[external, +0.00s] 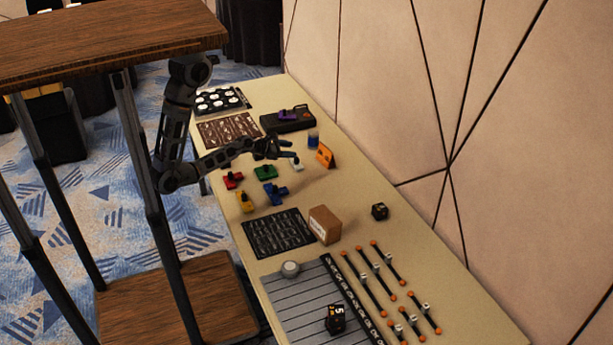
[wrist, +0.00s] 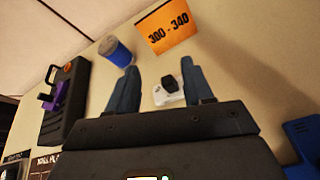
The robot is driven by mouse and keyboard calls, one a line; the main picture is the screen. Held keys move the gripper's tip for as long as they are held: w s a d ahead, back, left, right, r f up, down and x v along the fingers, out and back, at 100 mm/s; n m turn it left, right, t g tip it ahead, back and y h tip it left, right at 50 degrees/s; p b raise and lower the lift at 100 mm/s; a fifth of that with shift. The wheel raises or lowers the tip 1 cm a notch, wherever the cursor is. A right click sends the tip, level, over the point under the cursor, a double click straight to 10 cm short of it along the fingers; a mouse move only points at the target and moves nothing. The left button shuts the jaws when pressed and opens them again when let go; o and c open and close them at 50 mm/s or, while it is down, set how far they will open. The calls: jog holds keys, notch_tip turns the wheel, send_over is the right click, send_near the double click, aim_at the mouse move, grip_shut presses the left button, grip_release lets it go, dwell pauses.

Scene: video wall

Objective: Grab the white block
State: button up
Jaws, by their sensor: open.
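The white block (wrist: 168,97) lies on the table with a black knob on its top. In the wrist view it shows between the two blue-grey fingers of my gripper (wrist: 164,76), nearer the right finger. In the external view only a small part of the white block (external: 298,167) shows, just by the fingertips. My gripper (external: 293,158) is open and empty, reaching over the table from the left. I cannot tell how far the fingers are above the block.
An orange sign (wrist: 168,27) reading 300 - 340 and a blue cup (wrist: 114,50) stand just beyond the fingers. A black case (wrist: 66,103) with a purple piece is to the left. Red, green, yellow and blue blocks (external: 265,173) lie nearby. A wall edges the table.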

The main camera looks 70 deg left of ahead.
aim_at(298, 159)
jog(key=w+n, duration=0.1)
jog(key=w+a+n, duration=0.1)
jog(key=w+n, duration=0.1)
jog(key=shift+w+a+r, duration=0.1)
jog(key=shift+a, duration=0.1)
jog(key=shift+f+b, duration=0.45)
jog(key=shift+f, duration=1.5)
notch_tip(298, 159, down, 3)
jog(key=shift+r+b, duration=0.15)
jog(key=shift+b, duration=0.25)
jog(key=shift+x, duration=1)
jog(key=shift+w+f, duration=0.2)
jog(key=shift+w, duration=0.15)
jog(key=shift+d+f, duration=0.1)
jog(key=shift+f, duration=0.15)
jog(key=shift+c, duration=0.3)
